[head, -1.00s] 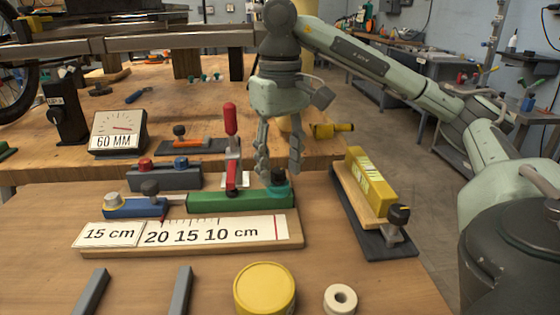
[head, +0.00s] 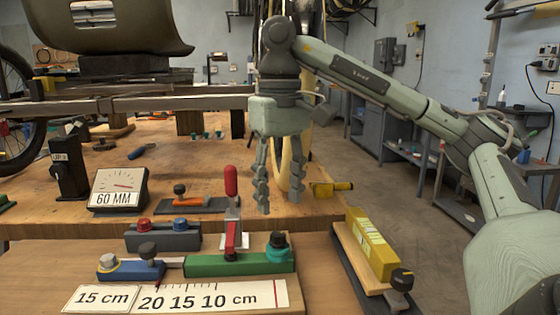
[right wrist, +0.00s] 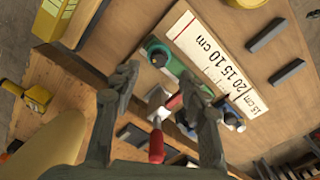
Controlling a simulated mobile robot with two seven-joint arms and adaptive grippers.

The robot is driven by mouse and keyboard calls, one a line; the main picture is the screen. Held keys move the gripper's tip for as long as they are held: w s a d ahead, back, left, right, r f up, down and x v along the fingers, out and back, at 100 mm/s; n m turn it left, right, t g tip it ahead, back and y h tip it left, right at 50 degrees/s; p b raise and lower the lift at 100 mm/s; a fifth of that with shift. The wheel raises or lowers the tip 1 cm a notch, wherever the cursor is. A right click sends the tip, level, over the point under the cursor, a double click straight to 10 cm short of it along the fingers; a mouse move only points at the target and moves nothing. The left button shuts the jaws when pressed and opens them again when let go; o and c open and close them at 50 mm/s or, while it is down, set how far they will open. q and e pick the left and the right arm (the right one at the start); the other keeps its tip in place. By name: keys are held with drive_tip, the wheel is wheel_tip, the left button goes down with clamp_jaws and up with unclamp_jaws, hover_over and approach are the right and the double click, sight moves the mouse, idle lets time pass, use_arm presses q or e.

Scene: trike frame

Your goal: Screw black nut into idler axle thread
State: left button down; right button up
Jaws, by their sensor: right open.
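My right gripper (head: 281,205) is open and empty, fingers pointing down. It hangs above the right end of a long green block (head: 225,264). A dark round piece, perhaps the black nut (head: 278,239), sits on a teal collar (head: 279,254) at that end. In the right wrist view the dark piece (right wrist: 158,59) shows beyond and between the open fingers (right wrist: 160,95), apart from them. I cannot tell whether it is threaded on, and I cannot pick out the idler axle thread for sure. My left gripper is not in view.
A red-handled clamp (head: 231,190) stands upright just left of my right gripper. A ruler board (head: 210,296) lies in front of the green block. A yellow block (head: 370,243) stands to the right. A dial gauge (head: 119,190) is at the left, below the trike frame (head: 120,103).

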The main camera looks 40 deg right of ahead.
drive_tip(key=shift+r, duration=2.55)
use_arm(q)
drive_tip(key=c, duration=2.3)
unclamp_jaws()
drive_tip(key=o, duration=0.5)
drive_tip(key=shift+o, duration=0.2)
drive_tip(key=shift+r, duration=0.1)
use_arm(e)
drive_tip(key=shift+r, duration=0.1)
